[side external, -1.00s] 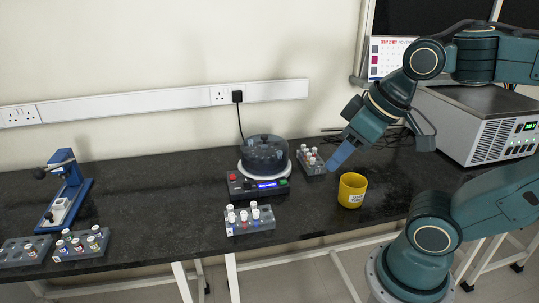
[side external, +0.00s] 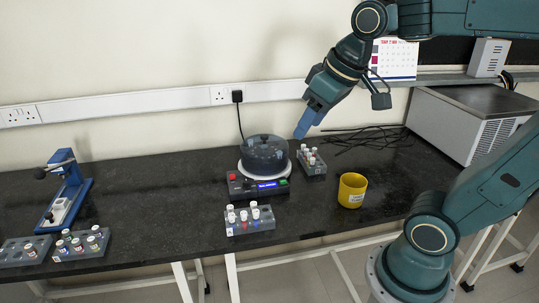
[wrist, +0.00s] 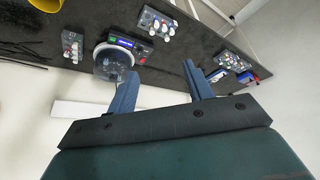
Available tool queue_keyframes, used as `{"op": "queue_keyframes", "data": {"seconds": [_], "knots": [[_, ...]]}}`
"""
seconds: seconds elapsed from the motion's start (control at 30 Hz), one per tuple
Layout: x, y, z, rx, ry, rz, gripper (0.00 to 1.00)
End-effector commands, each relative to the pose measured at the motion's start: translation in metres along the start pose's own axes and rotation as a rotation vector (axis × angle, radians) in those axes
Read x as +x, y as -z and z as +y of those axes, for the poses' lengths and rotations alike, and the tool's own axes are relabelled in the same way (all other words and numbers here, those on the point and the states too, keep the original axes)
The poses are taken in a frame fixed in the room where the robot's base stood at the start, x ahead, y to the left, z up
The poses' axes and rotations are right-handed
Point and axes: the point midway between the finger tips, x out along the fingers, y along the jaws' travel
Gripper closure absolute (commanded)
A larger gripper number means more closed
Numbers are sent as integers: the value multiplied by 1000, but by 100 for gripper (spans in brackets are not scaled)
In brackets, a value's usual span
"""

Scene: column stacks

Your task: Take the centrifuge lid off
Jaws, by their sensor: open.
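The centrifuge (side external: 257,186) stands on the black bench, with a red button, a green button and a lit blue display on its front. Its dark, see-through round lid (side external: 264,152) sits on top, with a small knob in the middle. In the wrist view the lid (wrist: 113,64) lies beyond the left finger. My gripper (side external: 300,134) is above and to the right of the lid in the side view, apart from it, pointing down and left. The wrist view shows its two blue fingers (wrist: 158,78) spread with nothing between them.
A tube rack (side external: 312,163) stands close right of the centrifuge, another (side external: 250,226) in front. A yellow cup (side external: 352,190) stands to the right. Black cables (side external: 372,138) lie behind. A blue device (side external: 66,195) and more racks stand at left. A large grey box (side external: 470,120) is at right.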

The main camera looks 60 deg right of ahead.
Motion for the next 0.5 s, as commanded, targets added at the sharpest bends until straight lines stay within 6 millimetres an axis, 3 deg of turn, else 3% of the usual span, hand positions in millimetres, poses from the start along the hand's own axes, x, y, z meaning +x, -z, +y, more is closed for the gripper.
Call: {"op": "queue_keyframes", "data": {"seconds": [0.1, 0.5], "knots": [[6, 29, 12, 16, -9, -19, 49], [42, 111, 65, 54, -29, -71, 49]]}}
